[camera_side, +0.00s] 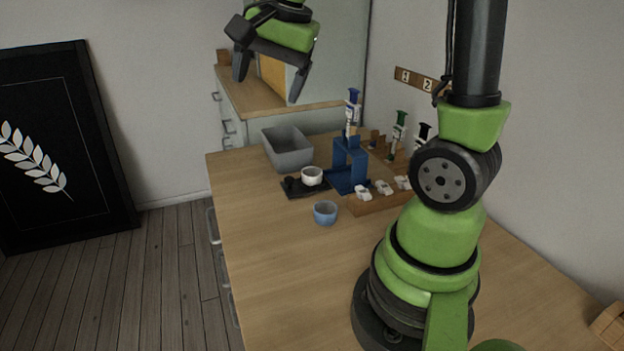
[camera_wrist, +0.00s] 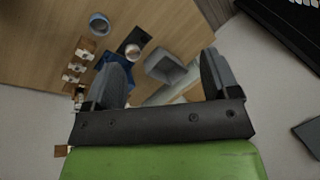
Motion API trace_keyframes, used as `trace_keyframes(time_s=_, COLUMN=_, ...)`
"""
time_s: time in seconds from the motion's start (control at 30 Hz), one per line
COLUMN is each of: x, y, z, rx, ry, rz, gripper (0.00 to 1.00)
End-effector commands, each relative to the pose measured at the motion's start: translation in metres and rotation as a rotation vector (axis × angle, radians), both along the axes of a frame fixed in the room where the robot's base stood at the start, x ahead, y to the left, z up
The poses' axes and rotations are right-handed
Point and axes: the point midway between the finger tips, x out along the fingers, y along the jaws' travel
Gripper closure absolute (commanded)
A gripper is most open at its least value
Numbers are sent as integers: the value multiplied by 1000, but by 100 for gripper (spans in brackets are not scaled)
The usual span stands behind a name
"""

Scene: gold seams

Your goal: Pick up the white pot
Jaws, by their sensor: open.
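The white pot (camera_side: 312,176) is a small round cup that sits upright on a flat black base (camera_side: 293,189) on the table. In the wrist view the white pot (camera_wrist: 133,52) shows above and between my fingers, well beyond them, with part of the black base (camera_wrist: 131,38) beside it. My gripper (camera_side: 267,88) is open and empty, high above the table's far left side and apart from the pot. Both fingers of my gripper (camera_wrist: 163,78) show in the wrist view with nothing between them close up.
A blue cup (camera_side: 325,213) stands in front of the pot. A blue stand (camera_side: 350,167) holding a syringe-like tool is just right of it. A grey bin (camera_side: 287,150) lies behind. A wooden rack (camera_side: 380,203) with white pieces is at right. The table's front left is clear.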

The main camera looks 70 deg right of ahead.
Motion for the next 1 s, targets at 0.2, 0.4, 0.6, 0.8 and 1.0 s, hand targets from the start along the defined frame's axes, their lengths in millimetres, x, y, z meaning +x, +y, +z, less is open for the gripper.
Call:
trace_keyframes(time_s=0.2, x=32, y=-89, z=-61, rx=115, ry=145, rz=-496, gripper=19)
trace_keyframes(time_s=0.4, x=28, y=-157, z=-128, rx=188, ry=243, rz=-893, gripper=19)
trace_keyframes(time_s=0.6, x=16, y=-188, z=-166, rx=219, ry=287, rz=-1101, gripper=19)
trace_keyframes(time_s=0.8, x=14, y=-191, z=-194, rx=224, ry=297, rz=-1132, gripper=19)
trace_keyframes(time_s=1.0, x=14, y=-191, z=-217, rx=224, ry=295, rz=-1129, gripper=19)
